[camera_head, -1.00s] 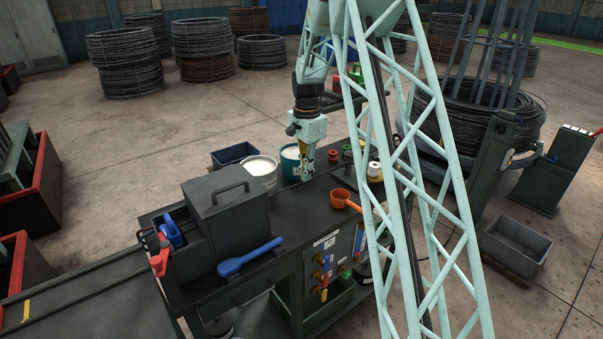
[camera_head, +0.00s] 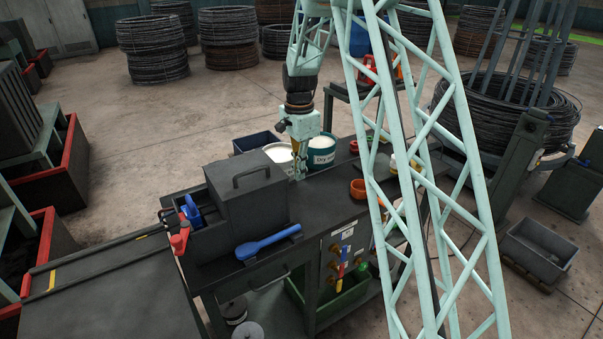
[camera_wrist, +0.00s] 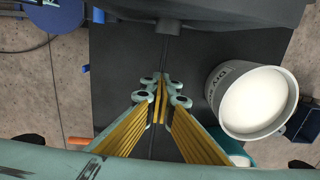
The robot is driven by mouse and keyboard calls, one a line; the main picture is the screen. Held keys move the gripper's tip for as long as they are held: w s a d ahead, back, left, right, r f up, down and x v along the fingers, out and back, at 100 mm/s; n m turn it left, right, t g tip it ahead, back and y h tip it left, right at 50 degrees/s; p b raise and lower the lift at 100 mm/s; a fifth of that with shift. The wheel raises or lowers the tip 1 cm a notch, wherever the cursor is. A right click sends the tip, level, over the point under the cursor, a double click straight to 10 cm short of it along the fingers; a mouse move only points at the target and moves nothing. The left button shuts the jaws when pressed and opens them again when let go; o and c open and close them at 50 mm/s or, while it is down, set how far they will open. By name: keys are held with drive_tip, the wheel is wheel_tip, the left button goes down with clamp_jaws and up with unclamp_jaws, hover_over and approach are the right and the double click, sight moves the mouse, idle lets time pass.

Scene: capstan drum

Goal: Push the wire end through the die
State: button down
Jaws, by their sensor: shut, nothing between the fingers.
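My gripper (camera_head: 299,176) points down over the dark bench, to the right of the grey box with a top handle (camera_head: 247,198). In the wrist view its yellow-lined fingers (camera_wrist: 161,82) are together, with nothing seen held. A dark housing (camera_wrist: 215,14) with a short stub (camera_wrist: 168,27) stands at the top of that view, apart from the fingertips. A thin dark line (camera_wrist: 163,55), which looks like the wire, runs from the stub towards the fingertips. I cannot tell whether they touch it. The die opening itself is not visible.
Two tubs of pale powder, one left (camera_head: 279,152) and one right (camera_head: 322,153), stand close behind my gripper. An orange cup (camera_head: 358,189) sits to the right. Bare bench (camera_head: 318,200) lies in front of my gripper.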

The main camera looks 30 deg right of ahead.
drive_tip(key=c, duration=3.4)
unclamp_jaws()
drive_tip(key=shift+s+f, duration=0.15)
drive_tip(key=shift+f, duration=0.05)
drive_tip(key=o, duration=0.5)
drive_tip(key=shift+r, duration=0.1)
drive_tip(key=shift+r, duration=0.15)
wheel_tip(320, 180, up, 12)
drive_tip(key=shift+f, duration=0.15)
